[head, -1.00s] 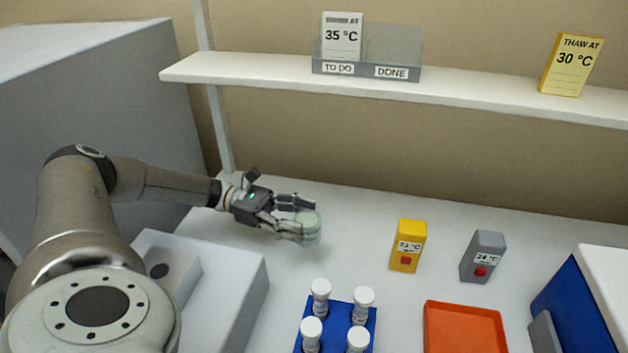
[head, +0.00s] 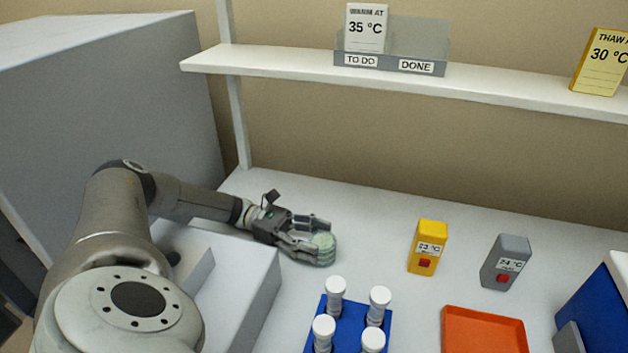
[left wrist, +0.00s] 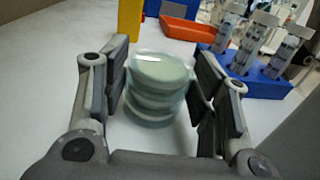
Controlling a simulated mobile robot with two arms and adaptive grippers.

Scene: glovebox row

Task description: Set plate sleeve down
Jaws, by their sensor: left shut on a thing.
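The plate sleeve (left wrist: 157,88) is a short stack of round, clear dishes with pale green contents. In the left wrist view it stands upright between the fingers of my left gripper (left wrist: 160,98). In the head view my left gripper (head: 318,240) is shut on the sleeve (head: 324,242), low over the white bench. I cannot tell whether the sleeve's bottom touches the bench. The fingers hide part of its sides. My right gripper is not in view.
A blue rack (head: 350,325) with white-capped tubes stands in front, right of the sleeve. A yellow timer-like block (head: 428,247), a grey one (head: 506,262) and an orange tray (head: 484,330) lie further right. A white box (head: 240,290) is below my left arm. A shelf (head: 300,67) runs above.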

